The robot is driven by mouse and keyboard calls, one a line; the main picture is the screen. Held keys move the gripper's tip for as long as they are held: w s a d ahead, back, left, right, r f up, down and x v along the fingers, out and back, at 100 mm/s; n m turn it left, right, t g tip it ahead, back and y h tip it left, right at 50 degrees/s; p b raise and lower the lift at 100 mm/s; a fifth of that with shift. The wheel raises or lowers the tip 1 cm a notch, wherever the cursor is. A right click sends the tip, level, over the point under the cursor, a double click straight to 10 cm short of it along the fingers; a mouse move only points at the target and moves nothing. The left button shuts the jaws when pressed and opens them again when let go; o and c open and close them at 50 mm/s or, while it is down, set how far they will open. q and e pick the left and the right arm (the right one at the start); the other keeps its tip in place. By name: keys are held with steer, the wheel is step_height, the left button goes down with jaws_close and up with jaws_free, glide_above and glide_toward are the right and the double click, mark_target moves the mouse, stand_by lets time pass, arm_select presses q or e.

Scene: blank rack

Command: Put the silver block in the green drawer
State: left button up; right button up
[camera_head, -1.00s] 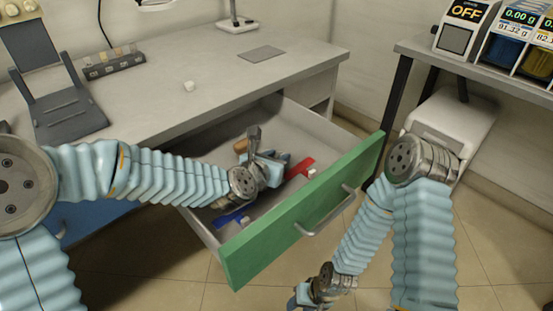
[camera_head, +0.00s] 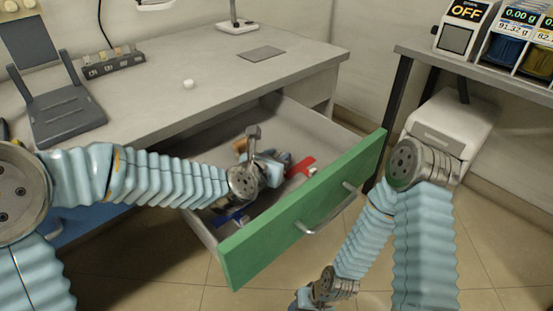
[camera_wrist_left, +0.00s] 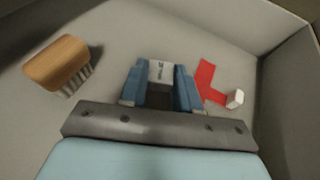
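The green drawer (camera_head: 300,220) is pulled out from the desk, with its inside showing. My left gripper (camera_head: 268,163) reaches into the drawer space and is seen from above. In the left wrist view, its blue fingers (camera_wrist_left: 161,84) stand on both sides of a silver block (camera_wrist_left: 161,71) with dark marking and appear to touch it. The block is hidden by the gripper in the head view. Whether it touches the drawer floor is unclear. My right gripper (camera_head: 310,297) hangs low at the bottom edge, mostly cut off.
In the drawer lie a wooden brush (camera_wrist_left: 58,64), a red piece (camera_wrist_left: 208,83) beside a small white cube (camera_wrist_left: 235,99), and a blue piece (camera_head: 229,217). A small white object (camera_head: 188,84) and a grey plate (camera_head: 262,53) are on the desk (camera_head: 215,68).

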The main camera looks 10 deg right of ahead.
arm_select(q)
steer(key=o, duration=0.4)
steer(key=shift+s+a+f, duration=0.15)
steer(key=shift+f, duration=0.7)
steer(key=shift+r+p, duration=0.6)
steer(key=shift+p, duration=0.25)
steer(key=shift+s+r+p, duration=0.1)
steer(key=shift+r+p, duration=0.15)
steer(key=shift+p, duration=0.05)
steer(key=v, duration=0.3)
steer(key=b+v, duration=0.1)
steer(key=v, duration=0.7)
steer(key=shift+s+r+b, duration=0.1)
steer(key=shift+r+b, duration=0.25)
